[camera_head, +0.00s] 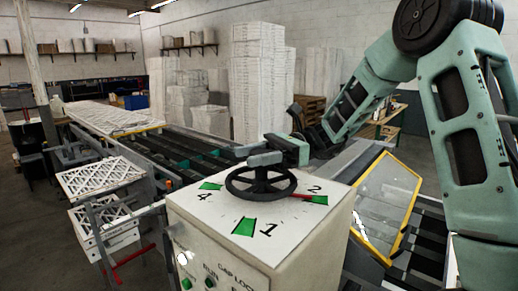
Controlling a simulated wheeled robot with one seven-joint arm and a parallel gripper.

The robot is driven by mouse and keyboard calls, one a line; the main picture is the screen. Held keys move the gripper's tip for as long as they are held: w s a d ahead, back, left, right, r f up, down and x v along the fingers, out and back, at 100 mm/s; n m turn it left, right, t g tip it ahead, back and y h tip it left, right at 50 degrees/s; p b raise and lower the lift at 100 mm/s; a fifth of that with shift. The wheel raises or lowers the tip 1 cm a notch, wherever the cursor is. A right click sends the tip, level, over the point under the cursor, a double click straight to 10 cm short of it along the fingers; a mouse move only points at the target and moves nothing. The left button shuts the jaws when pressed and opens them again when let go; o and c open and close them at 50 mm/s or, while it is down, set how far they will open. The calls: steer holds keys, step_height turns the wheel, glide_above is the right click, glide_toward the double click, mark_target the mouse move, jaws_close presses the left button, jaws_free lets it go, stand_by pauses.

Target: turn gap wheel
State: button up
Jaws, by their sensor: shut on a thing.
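The gap wheel (261,190) is a black spoked handwheel lying flat on top of a white control box (185,207). Green marks with the numbers 4, 1 and 2 surround it on the box top. A red pointer (300,196) on the wheel's right side reaches toward the green mark beside the 2 (319,200). My gripper (264,159) comes in from the right, over the wheel. It is shut at the upright part at the wheel's middle, and its fingers partly hide the hub and the far rim. The mark behind the wheel is hidden.
A conveyor with dark rollers (165,155) runs behind the box to the far left. A yellow-edged clear panel (388,207) stands at the right. White slatted crates (100,178) are at the left. Tall white stacks (257,80) stand behind.

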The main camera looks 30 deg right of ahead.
steer(key=shift+n+g, duration=0.3)
steer(key=shift+g, duration=0.2)
steer(key=o, duration=1.4)
steer(key=d+b, duration=0.2)
steer(key=d, duration=0.3)
steer(key=w+d+b, duration=0.1)
steer(key=d+b, duration=0.1)
steer(key=d, duration=0.4)
steer(key=d+b, duration=0.2)
steer(key=d, duration=0.4)
steer(key=shift+w+d, duration=0.25)
